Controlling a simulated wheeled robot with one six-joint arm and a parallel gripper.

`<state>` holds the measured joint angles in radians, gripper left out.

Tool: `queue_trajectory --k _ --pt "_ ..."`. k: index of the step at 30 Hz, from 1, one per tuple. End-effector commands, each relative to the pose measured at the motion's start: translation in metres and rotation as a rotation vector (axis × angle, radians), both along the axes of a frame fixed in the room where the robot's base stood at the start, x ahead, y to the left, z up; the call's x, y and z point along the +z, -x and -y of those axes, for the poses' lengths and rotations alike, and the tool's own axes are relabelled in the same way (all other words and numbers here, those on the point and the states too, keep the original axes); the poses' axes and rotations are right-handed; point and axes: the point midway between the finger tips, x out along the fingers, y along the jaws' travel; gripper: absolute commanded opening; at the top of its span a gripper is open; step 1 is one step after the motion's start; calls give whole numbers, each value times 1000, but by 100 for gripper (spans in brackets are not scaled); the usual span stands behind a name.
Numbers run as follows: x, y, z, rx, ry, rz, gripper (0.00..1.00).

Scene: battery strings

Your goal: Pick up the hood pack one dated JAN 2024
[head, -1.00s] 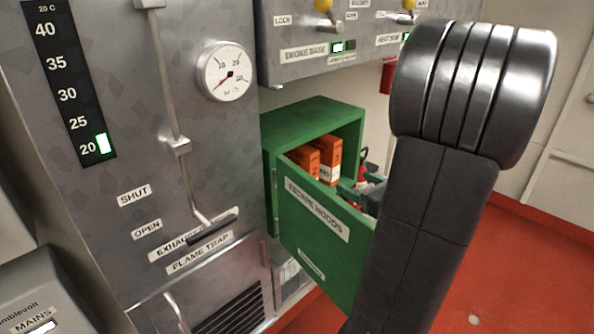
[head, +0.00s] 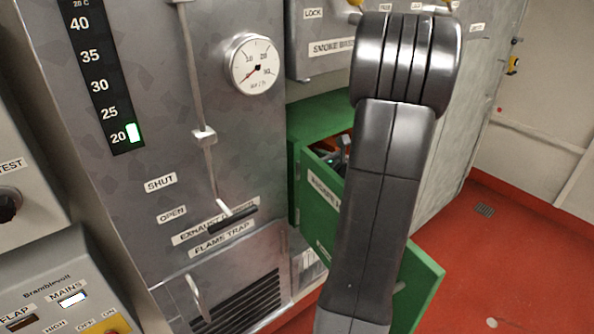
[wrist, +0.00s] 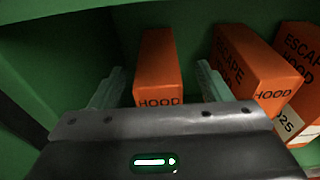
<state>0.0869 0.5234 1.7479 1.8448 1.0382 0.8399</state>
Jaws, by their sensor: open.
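In the wrist view an orange hood pack (wrist: 158,55) marked HOOD stands between the two fingers of my gripper (wrist: 161,78). The fingers are open, one on each side of it, with gaps showing. A second orange pack (wrist: 250,68) marked ESCAPE HOOD stands right of the right finger. A third (wrist: 298,55) stands at the right edge, with a pale label ending in "025" low beside these two. The first pack's date is not visible; its lower front is hidden behind my gripper.
The green cabinet (head: 294,180) around the drawer has walls close to my gripper. The grey panel (head: 130,200) with a lever and gauge (head: 254,66) stands to the left. The red floor (head: 500,270) at the right is clear.

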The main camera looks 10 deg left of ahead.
Motion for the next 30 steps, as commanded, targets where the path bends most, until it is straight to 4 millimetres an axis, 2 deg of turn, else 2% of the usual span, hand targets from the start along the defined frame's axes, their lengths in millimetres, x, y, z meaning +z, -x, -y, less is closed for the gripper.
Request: queue_trajectory --k 1,5,14,24,25,30 --pt "0 -3 -9 4 1 -4 71" --pt "-3 -13 -20 3 1 -1 71" --pt "-4 -16 -23 0 1 1 71" --pt "-4 -16 -23 0 0 0 4" --pt "-4 -16 -23 0 0 0 0" --pt "-3 -16 -23 0 -1 2 0"
